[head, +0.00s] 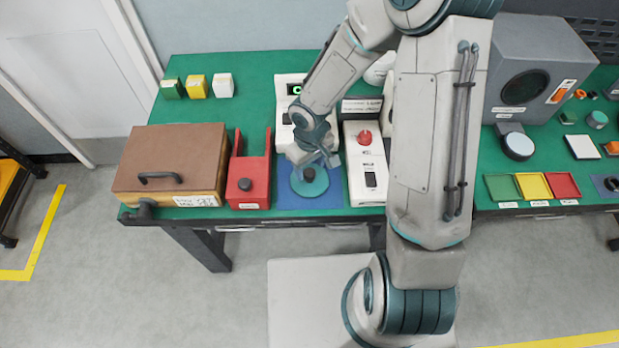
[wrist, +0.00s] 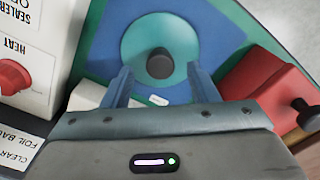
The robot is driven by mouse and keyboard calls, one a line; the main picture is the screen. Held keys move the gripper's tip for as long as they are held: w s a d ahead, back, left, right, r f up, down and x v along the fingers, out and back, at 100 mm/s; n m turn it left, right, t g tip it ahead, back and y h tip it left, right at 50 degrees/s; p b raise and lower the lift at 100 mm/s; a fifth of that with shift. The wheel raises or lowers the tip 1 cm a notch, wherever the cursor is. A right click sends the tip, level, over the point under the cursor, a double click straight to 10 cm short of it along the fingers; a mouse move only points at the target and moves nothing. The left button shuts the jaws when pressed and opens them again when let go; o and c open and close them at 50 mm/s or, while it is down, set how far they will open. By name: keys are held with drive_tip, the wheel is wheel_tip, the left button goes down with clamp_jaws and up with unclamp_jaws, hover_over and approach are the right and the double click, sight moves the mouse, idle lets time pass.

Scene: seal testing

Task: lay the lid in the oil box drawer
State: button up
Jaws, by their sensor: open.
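The lid looks to be the round teal disc (head: 300,187) with a dark knob on the blue mat. In the wrist view the lid (wrist: 140,35) lies flat with its knob (wrist: 160,63) facing me. My gripper (wrist: 158,70) is open, its two blue-grey fingers apart to the left and right of the knob, not visibly touching it. In the head view my gripper (head: 313,162) is over the lid's back edge. The oil box seems to be the brown box (head: 172,155) with a dark handle at the table's left front; its drawer looks shut, and its inside is hidden.
A red stand (head: 248,178) with a dark knob is between the brown box and the blue mat (head: 322,203). A white heat sealer (head: 366,180) stands close on the right. Small coloured blocks (head: 197,86) sit behind. Green table shows behind the box.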

sight(310, 173)
drive_tip(key=shift+f, duration=2)
clamp_jaws()
